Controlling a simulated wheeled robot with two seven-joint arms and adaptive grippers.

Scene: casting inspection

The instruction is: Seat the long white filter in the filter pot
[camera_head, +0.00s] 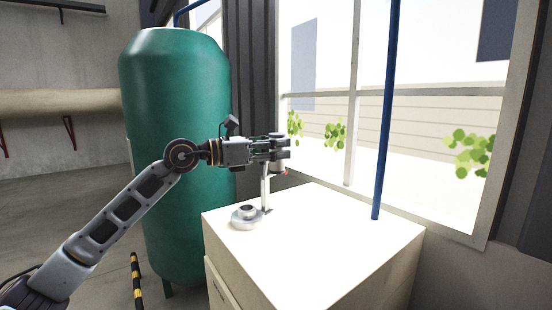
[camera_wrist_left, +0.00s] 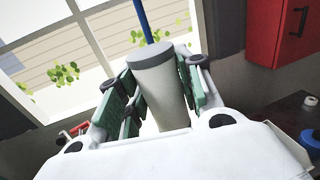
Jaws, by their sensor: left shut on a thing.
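My left gripper (camera_head: 284,149) is shut on the long white filter, above the back of the white-topped cabinet. In the left wrist view the filter (camera_wrist_left: 161,95) is a pale cylinder with a grey end cap, held between the green finger pads. In the head view the fingers hide most of it; its grey end (camera_head: 277,135) shows above them. A round grey metal pot (camera_head: 245,214), which looks like the filter pot, stands on the cabinet, below and left of the gripper, apart from the filter. My right gripper is out of view.
A thin metal stand (camera_head: 265,193) rises from the cabinet top (camera_head: 320,235) just under the gripper. A blue pipe (camera_head: 385,110) runs upright at the back. A large green tank (camera_head: 175,130) stands behind my arm. The cabinet's front and right are clear.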

